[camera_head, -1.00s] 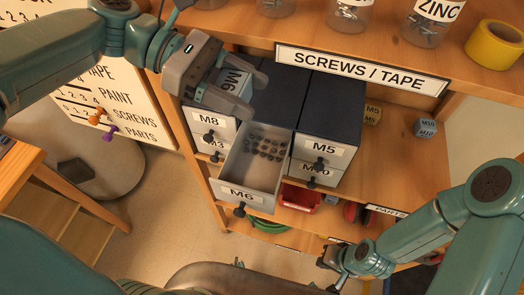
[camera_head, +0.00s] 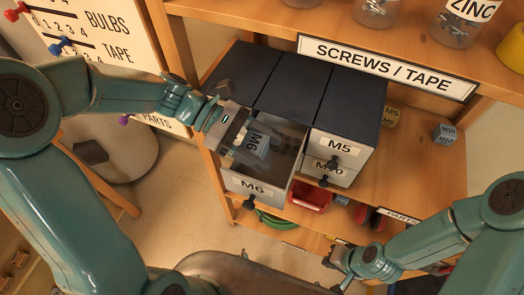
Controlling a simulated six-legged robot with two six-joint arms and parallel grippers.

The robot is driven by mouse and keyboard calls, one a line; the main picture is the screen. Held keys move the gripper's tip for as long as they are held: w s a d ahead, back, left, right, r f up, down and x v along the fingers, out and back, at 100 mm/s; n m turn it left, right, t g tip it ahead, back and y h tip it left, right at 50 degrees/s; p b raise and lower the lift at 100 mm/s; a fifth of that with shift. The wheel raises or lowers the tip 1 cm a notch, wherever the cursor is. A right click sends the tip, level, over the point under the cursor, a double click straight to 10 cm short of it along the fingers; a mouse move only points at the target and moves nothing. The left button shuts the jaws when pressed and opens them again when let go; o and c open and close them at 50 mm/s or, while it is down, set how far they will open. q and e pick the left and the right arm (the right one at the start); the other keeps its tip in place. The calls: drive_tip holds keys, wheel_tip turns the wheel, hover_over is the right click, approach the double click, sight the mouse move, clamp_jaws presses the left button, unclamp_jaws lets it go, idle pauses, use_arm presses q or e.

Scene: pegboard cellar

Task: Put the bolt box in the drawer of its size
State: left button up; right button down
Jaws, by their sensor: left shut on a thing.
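The blue-grey bolt box (camera_head: 259,144) marked M6 is in the jaws of my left gripper (camera_head: 240,138). The gripper is shut on it. The box is over or just inside the pulled-out drawer (camera_head: 244,187), whose front label reads M6. I cannot tell whether the box touches the drawer floor. Small dark bolts show in the drawer behind the box. My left gripper and arm hide the drawers on the left. My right gripper (camera_head: 338,268) is low in front of the shelf, away from the drawers, and its jaws are too small to read.
Closed drawers marked M5 (camera_head: 339,148) and M10 (camera_head: 326,172) stand right of the open drawer. A red bin (camera_head: 309,195) is below. Jars line the upper shelf.

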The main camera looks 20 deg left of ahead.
use_arm(q)
drive_tip(key=shift+s+f, duration=0.15)
drive_tip(key=shift+f, duration=0.6)
drive_tip(key=shift+a+f, duration=0.15)
drive_tip(key=shift+f, duration=0.15)
